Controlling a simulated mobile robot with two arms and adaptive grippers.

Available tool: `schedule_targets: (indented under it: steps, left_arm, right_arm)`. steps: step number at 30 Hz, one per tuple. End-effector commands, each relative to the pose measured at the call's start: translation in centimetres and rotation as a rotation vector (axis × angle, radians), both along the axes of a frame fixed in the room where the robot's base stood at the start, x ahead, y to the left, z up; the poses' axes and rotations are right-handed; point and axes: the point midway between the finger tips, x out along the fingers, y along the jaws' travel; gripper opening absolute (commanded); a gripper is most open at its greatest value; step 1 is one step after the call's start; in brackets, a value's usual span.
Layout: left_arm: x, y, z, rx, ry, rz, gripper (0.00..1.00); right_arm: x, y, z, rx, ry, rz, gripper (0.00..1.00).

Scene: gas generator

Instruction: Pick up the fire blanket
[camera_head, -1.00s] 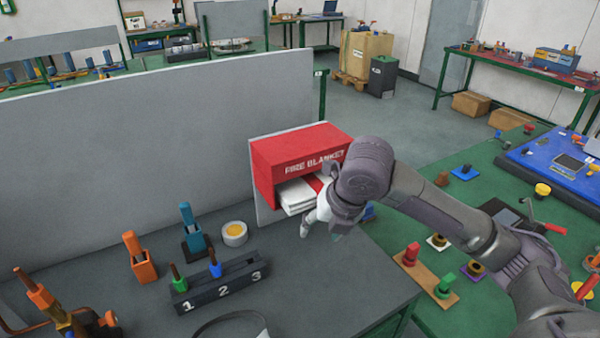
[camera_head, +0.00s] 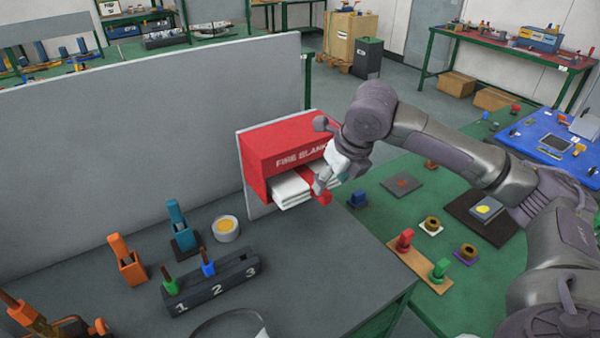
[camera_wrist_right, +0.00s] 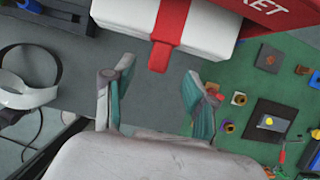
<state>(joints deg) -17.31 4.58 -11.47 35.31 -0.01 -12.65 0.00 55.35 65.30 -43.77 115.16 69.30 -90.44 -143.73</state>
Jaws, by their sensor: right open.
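The fire blanket (camera_head: 290,191) is a folded white bundle with a red strap, sticking out of the open bottom of a red box (camera_head: 287,148) lettered FIRE BLANKET. The box is fixed to a grey panel at the table's back right. In the right wrist view the blanket (camera_wrist_right: 212,28) and its hanging red strap (camera_wrist_right: 168,32) lie just beyond my fingers. My right gripper (camera_head: 325,184) is at the front right of the blanket, near the strap; in the wrist view its fingers (camera_wrist_right: 155,95) are spread with nothing between them. My left gripper is not in view.
A numbered holder (camera_head: 212,284) with green and blue handled tools, an orange tool (camera_head: 126,262), a blue tool (camera_head: 181,230) and a tape roll (camera_head: 226,229) stand left on the dark table (camera_head: 330,265). A green table with small parts lies right. The dark tabletop below the box is clear.

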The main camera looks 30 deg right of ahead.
Motion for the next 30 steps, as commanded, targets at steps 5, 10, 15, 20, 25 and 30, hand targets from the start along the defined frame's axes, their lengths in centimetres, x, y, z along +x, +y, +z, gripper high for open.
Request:
schedule_targets:
  steps: [5,10,15,20,25,30]
  left_arm:
    - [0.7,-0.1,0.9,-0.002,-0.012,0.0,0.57]
    - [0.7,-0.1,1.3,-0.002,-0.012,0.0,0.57]
    - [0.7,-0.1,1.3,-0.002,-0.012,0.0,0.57]
    - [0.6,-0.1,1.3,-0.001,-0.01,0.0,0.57]
    - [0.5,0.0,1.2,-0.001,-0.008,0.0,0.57]
    - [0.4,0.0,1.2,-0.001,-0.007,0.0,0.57]
  right_arm:
    - [1.1,0.2,-1.7,0.001,0.004,0.0,0.56]
    - [2.1,0.2,-3.9,0.001,0.003,0.0,0.56]
    - [2.4,0.2,-4.7,0.0,0.0,0.001,0.56]
    - [2.4,0.2,-4.6,0.0,-0.001,0.001,0.56]
    - [2.4,0.2,-4.6,0.0,-0.001,0.001,0.28]
    - [2.4,0.2,-4.6,0.0,-0.001,0.001,0.0]
